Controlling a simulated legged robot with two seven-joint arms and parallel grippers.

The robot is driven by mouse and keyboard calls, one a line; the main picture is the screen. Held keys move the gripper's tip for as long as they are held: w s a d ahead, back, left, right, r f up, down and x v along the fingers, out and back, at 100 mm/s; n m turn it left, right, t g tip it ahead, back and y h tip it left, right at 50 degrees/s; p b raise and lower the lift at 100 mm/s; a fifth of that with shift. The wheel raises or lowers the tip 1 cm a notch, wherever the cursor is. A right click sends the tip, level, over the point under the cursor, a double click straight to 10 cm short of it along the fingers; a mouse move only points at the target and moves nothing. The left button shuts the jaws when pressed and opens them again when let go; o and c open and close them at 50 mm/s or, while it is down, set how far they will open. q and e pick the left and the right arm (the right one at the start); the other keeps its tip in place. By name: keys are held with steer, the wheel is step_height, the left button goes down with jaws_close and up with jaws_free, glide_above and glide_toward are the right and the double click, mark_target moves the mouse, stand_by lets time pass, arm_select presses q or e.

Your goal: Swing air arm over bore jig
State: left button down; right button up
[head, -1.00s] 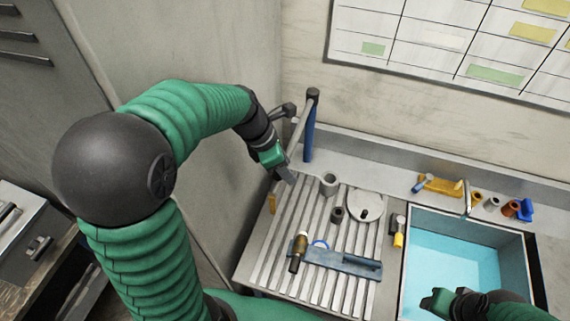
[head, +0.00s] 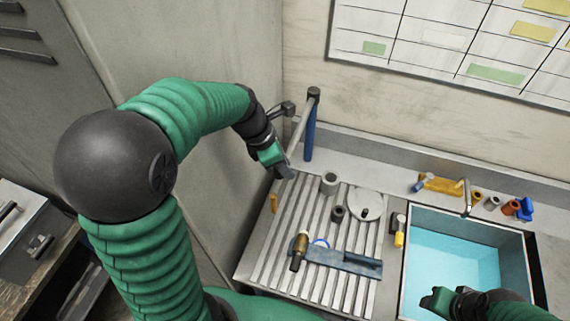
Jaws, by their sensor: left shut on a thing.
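The air arm is a blue post (head: 310,135) with a dark cap and a grey bar (head: 301,125) that slants from its top down to the left. My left gripper (head: 284,170) is shut on the bar's lower end, over the far left of the slatted board; its fingers partly hide the grip. A grey hollow cylinder (head: 329,183) and a smaller dark one (head: 338,213) stand on the board to the right. I cannot tell which piece is the bore jig. My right gripper (head: 436,299) is over the basin's near part, away from the arm; its jaw gap is unclear.
On the slatted board (head: 262,268) lie a round pale disc (head: 365,204), a blue-grey plate (head: 345,260) and a brass-and-black tool (head: 298,252). A blue basin (head: 450,258) is at right, with a tap (head: 466,197) and small coloured parts behind. A wall stands close at left.

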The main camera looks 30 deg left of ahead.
arm_select(q)
steer(key=shift+w+a+r, duration=0.1)
stand_by(0.6)
steer(key=w+d+p, duration=0.2)
steer(key=d+p, duration=0.1)
steer(key=d, duration=0.4)
steer(key=shift+w, duration=0.35)
steer(key=c, duration=1.3)
jaws_free()
steer(key=shift+o, duration=0.7)
steer(key=shift+a, duration=0.2)
steer(key=b+v, duration=0.3)
steer(key=v, duration=1.3)
steer(key=shift+a+r, duration=0.25)
